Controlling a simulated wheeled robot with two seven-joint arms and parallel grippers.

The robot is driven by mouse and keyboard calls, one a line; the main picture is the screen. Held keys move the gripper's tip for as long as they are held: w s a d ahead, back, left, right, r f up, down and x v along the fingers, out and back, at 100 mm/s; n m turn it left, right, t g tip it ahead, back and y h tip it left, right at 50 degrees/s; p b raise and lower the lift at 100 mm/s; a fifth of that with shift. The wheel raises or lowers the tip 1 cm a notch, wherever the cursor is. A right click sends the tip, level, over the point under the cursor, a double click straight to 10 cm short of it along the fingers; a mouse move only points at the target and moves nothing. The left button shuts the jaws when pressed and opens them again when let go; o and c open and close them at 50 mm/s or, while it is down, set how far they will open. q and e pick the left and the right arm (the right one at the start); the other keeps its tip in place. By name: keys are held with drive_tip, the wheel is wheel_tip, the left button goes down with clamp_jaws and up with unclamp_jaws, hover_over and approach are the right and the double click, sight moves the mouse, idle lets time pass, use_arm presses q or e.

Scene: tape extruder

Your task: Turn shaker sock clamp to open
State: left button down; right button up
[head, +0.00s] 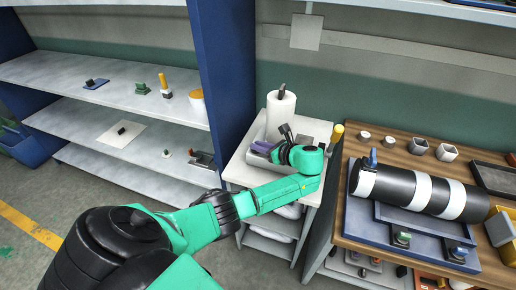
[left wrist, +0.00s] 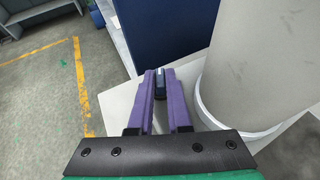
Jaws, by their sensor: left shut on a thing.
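My left gripper (head: 262,148) reaches over a small white stand, with its purple fingers beside a white cylinder (head: 280,112). In the left wrist view the gripper (left wrist: 160,84) is shut on a small dark object (left wrist: 160,88) between its fingertips. I cannot tell whether this is the sock clamp. The white cylinder (left wrist: 255,75) stands close to the right of the fingers there. A blue lever-like part (head: 373,158) sits on the end of a black-and-white banded cylinder (head: 398,187) on the wooden table. Whether it is the clamp is unclear. My right gripper is out of view.
The white stand (head: 241,172) also bears a grey tray, partly behind my wrist. A blue shelf side panel (head: 225,80) rises left of it. The wooden table (head: 395,150) on the right holds several small cups, with a yellow-topped post at its left edge.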

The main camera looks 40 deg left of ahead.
use_arm(q)
drive_tip(key=shift+w+n+g+b, duration=0.15)
drive_tip(key=shift+n+g+b, duration=0.55)
drive_tip(key=shift+n+g, duration=0.4)
drive_tip(key=c, duration=0.9)
unclamp_jaws()
drive_tip(key=shift+a, duration=0.1)
drive_tip(key=shift+o, duration=0.2)
drive_tip(key=b+v, duration=0.1)
drive_tip(key=v, duration=0.7)
drive_tip(key=shift+w+f, duration=0.1)
drive_tip(key=shift+w, duration=0.05)
drive_tip(key=p+v, duration=0.1)
drive_tip(key=v, duration=0.5)
drive_tip(key=shift+d, duration=0.25)
